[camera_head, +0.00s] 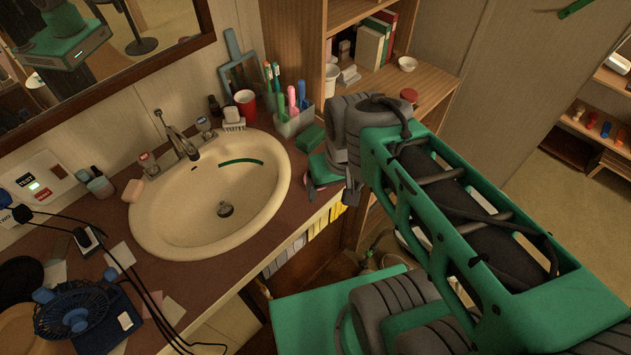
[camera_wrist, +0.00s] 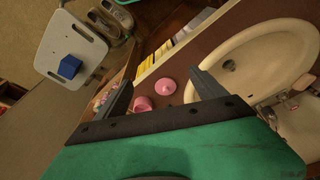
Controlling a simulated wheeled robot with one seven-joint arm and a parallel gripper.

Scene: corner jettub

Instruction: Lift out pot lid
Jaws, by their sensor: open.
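A small round pink lid (camera_wrist: 167,86) with a raised middle lies on the brown counter, seen in the wrist view between my finger tips. A pink pot or cup (camera_wrist: 143,103) lies close beside it, partly hidden by my gripper's mount. In the head view only a bit of pink (camera_head: 309,187) shows at the counter edge, beside my gripper; which piece it is I cannot tell. My gripper (camera_wrist: 160,79) is open and empty, with its two dark fingers spread wide above the counter. In the head view my arm hides most of the gripper.
The oval sink (camera_head: 165,215) lies left of my gripper. A toothbrush holder (camera_head: 294,120), a red cup (camera_head: 246,104) and a green box (camera_head: 310,138) stand behind. A wooden shelf (camera_head: 440,75) rises at the back. A white stool (camera_wrist: 72,45) bears a blue cube (camera_wrist: 70,67).

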